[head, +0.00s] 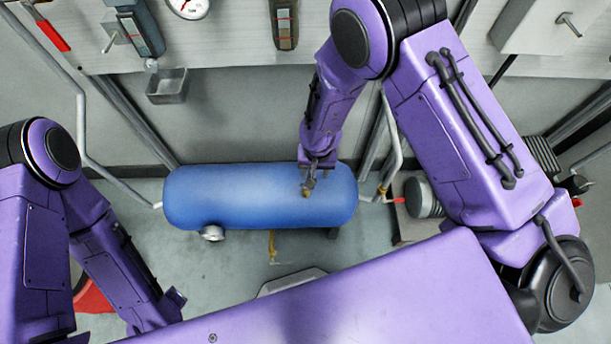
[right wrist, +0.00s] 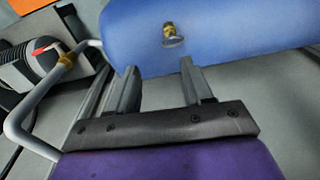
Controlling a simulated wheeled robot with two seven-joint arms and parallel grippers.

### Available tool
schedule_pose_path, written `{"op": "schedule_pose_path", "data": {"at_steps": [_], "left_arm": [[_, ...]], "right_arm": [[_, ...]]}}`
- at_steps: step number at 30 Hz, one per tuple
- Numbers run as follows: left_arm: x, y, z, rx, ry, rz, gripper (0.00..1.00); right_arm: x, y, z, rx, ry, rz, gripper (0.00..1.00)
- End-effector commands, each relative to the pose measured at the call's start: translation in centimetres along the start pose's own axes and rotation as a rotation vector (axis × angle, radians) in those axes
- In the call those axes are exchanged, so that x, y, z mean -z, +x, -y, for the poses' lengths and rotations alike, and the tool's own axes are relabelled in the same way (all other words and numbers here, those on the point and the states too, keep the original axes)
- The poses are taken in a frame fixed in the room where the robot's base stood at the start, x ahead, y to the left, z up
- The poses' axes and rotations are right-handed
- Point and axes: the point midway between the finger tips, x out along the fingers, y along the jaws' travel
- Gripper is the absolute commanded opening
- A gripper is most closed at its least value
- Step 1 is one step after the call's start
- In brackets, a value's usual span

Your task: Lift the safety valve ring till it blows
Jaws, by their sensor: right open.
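The brass safety valve (right wrist: 168,30) stands on the blue tank (right wrist: 235,28). Its small metal ring (right wrist: 174,42) shows at the valve's end in the right wrist view. In the head view the valve (head: 306,192) is a small brass spot on the tank (head: 230,195), just by my right gripper. My right gripper (head: 309,182) is open and empty. In the right wrist view its fingers (right wrist: 158,70) are spread, with the valve and ring beyond the tips, nearer the right finger. My left arm is at the lower left; its fingers do not show.
A pipe with a brass fitting and red handle (head: 395,199) leaves the tank's right end, beside a motor (head: 424,197). A gauge (head: 188,5) and a small metal tray (head: 167,86) are on the back panel. A brass drain pipe (head: 272,245) hangs below the tank.

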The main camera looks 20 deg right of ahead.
Motion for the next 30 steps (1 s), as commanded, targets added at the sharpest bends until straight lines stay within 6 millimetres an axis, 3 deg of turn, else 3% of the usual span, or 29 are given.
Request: {"op": "schedule_pose_path", "data": {"at_steps": [3,7,21,30], "left_arm": [[0.1,-0.1,0.0,0.000,0.000,0.000,0.00],[0.0,0.0,0.0,0.000,0.000,0.000,0.00],[-0.2,0.6,-0.1,0.000,0.000,0.000,0.00],[-0.2,0.6,-0.1,0.000,0.000,0.000,0.00]], "right_arm": [[1.1,-2.1,2.2,-0.016,-0.040,0.032,0.50],[1.2,-2.2,2.7,-0.026,-0.054,0.050,0.50],[0.7,6.9,2.4,-0.026,-0.055,0.051,0.50],[0.7,7.8,2.4,-0.026,-0.055,0.050,0.50]]}}
